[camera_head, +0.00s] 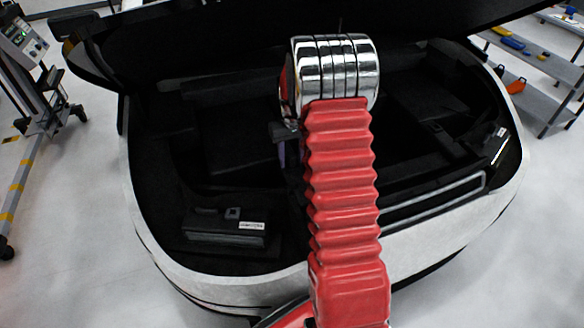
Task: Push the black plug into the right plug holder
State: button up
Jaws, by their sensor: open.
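My red ribbed arm (342,190) with its chrome joint (336,70) reaches over the open compartment of a white car. My gripper (284,145) shows only as a small dark part at the left edge of the arm; it is open, and its fingertips are mostly hidden behind the arm. A black box (222,236) with a small square socket-like piece (232,213) and a white label sits at the compartment's front left. I cannot tell whether this is a plug holder. I cannot make out the black plug or the right plug holder; the arm covers the compartment's middle.
The raised lid (190,35) hangs over the back of the compartment. The white car rim (165,262) borders it at the front, and a grey-edged slot (435,200) lies at the right. A wheeled stand (25,95) is at the far left and shelves (545,70) at the far right.

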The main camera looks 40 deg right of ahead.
notch_tip(320, 180, up, 13)
dwell(0.5)
jog(key=shift+r, duration=0.1)
dwell(0.4)
jog(key=s+a+r+n+t, duration=0.1)
jog(key=s+a+r, duration=0.4)
jog(key=s+a, duration=0.8)
jog(key=s+a+r+n+t, duration=0.2)
jog(key=s+a+r+t, duration=0.2)
jog(key=s+a, duration=0.9)
jog(key=shift+a+r+t, duration=0.3)
jog(key=shift+r, duration=0.5)
